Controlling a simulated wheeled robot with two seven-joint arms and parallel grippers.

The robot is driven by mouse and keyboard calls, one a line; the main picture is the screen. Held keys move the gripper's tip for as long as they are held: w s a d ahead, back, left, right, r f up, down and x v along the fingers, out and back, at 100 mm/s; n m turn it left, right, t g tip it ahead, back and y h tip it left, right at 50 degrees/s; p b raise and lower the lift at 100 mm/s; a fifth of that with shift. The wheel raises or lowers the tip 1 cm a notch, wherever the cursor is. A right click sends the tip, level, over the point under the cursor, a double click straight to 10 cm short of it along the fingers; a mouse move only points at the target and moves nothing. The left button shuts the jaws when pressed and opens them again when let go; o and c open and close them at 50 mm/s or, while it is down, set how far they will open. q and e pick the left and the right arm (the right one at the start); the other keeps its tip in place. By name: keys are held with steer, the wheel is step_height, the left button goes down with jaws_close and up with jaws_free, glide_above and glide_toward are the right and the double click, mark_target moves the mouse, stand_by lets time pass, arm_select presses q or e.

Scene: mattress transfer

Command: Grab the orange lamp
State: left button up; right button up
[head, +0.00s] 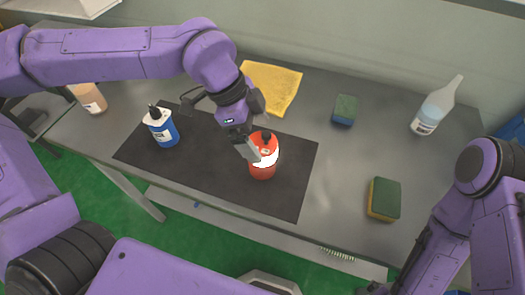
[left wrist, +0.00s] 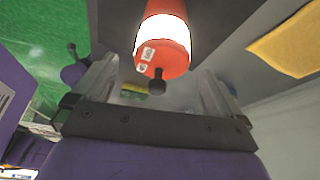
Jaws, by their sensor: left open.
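The orange lamp (head: 262,171), a red-orange cylinder with a bright white band, stands on the black mat (head: 215,168) in the head view. My left gripper (head: 246,146) is at its upper left side, reaching down from above. In the left wrist view the lamp (left wrist: 166,15) shows beyond and between the open fingers (left wrist: 157,75), with its dark knob toward the palm. The fingers look apart from the lamp, and nothing is gripped. My right arm is at the lower right of the head view; its jaws are not clearly visible.
A blue-and-white container (head: 162,128) stands on the mat's left part. A yellow cloth (head: 272,86) lies behind the lamp. Two sponges (head: 344,109) (head: 384,199) and a spray-type bottle (head: 433,108) are to the right. A tan bottle (head: 90,98) is at far left.

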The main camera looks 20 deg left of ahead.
mark_target(262, 142)
arm_select(q)
steer(key=x, duration=0.2)
steer(key=p+x, duration=0.1)
steer(key=x, duration=0.2)
steer(key=shift+a+f, duration=0.2)
steer(key=shift+w+d+f, duration=0.1)
steer(key=shift+f, duration=0.05)
steer(key=c, duration=1.4)
steer(key=shift+o, duration=0.2)
steer(key=shift+p, duration=0.3)
